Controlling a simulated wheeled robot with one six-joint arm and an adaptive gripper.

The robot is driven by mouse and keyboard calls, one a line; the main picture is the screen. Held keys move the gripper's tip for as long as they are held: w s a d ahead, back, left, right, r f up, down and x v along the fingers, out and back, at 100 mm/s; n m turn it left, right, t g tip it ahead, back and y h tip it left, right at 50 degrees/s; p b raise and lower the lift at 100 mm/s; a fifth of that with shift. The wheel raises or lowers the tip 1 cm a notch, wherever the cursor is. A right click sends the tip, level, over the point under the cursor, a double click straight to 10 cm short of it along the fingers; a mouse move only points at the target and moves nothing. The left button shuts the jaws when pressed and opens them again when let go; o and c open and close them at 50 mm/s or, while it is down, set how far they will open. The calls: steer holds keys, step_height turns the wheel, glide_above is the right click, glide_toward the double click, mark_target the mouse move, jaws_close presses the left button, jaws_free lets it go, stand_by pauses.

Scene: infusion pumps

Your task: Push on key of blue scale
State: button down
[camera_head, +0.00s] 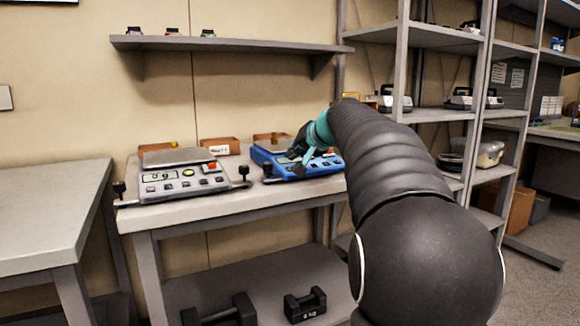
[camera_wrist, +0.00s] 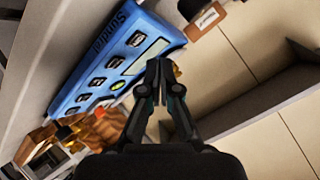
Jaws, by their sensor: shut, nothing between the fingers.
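The blue scale (camera_head: 262,157) stands on the bench; my arm and gripper hide much of its front. In the wrist view the blue scale (camera_wrist: 82,82) appears tilted, with dark keys, a pale display (camera_wrist: 148,56) and a small yellow-green key (camera_wrist: 118,86). My gripper (camera_head: 302,152) is over the blue scale's front in the head view. In the wrist view my gripper (camera_wrist: 160,63) is shut and empty, its tips overlapping the scale's edge beside the display. The yellow-green key lies left of and below the tips. I cannot tell whether the tips touch the scale.
A grey scale (camera_head: 172,187) stands left of the blue one on the same bench (camera_head: 165,216). Small brown boxes (camera_head: 219,146) sit behind. Dark weights (camera_head: 305,304) lie on the lower shelf. A wall shelf (camera_head: 230,45) hangs above; a metal rack (camera_head: 400,85) stands right.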

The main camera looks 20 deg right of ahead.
steer(key=r+p, duration=0.1)
steer(key=r, duration=0.1)
steer(key=s+r+p, duration=0.1)
steer(key=r, duration=0.1)
steer(key=shift+s+r+p, duration=0.15)
steer(key=shift+r+p, duration=0.15)
steer(key=shift+d, duration=0.15)
